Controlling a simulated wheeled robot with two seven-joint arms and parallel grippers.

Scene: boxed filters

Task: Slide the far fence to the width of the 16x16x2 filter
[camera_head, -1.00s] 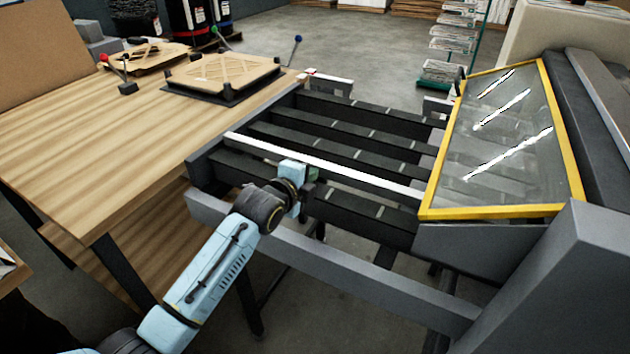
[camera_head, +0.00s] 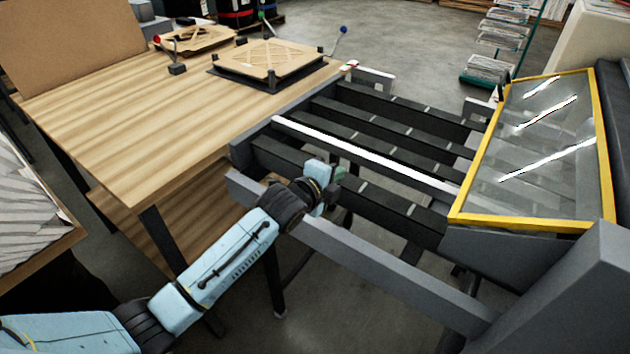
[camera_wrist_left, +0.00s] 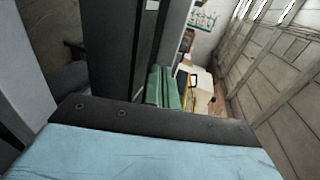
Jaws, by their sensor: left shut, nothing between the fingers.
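A long white bar (camera_head: 365,155), which looks like a fence, lies across the conveyor bed, parallel to its dark slats (camera_head: 400,128). I cannot tell whether it is the far fence. My left gripper (camera_head: 338,176) is at the near side of this bar, over the slats. It is shut and empty; a gap or touch to the bar cannot be made out. In the left wrist view the green fingers (camera_wrist_left: 164,88) show beside dark beams. A pleated, wood-coloured filter (camera_head: 272,58) lies on a black holder on the table; its size is not readable. My right gripper is not in view.
The wooden table (camera_head: 150,130) adjoins the bed on the left. A yellow-framed clear guard (camera_head: 545,150) covers the right end. A grey rail (camera_head: 385,265) runs along the near side. A second filter frame (camera_head: 200,40) lies further back on the table.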

